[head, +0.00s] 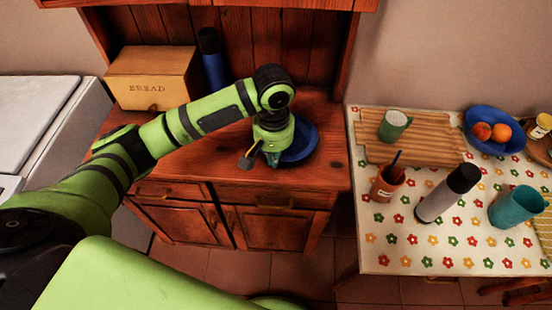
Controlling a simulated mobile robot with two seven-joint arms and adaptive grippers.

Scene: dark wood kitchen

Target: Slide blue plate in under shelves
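The blue plate (301,143) lies on the wooden counter of the cabinet, near its right front, below the shelves. My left gripper (262,158) is at the plate's left side, pointing down, and hides part of it. One finger shows at the gripper's left, apart from the rest of it. I cannot tell whether the gripper touches the plate. The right gripper does not show.
On the counter stand a bread box (150,78) and a dark blue bottle (212,62) at the back left. To the right, a table (385,255) holds a cutting board (432,138), green mug (394,125), fruit bowl (493,145), utensil cup (386,184), flask (447,194) and teal cup (515,207).

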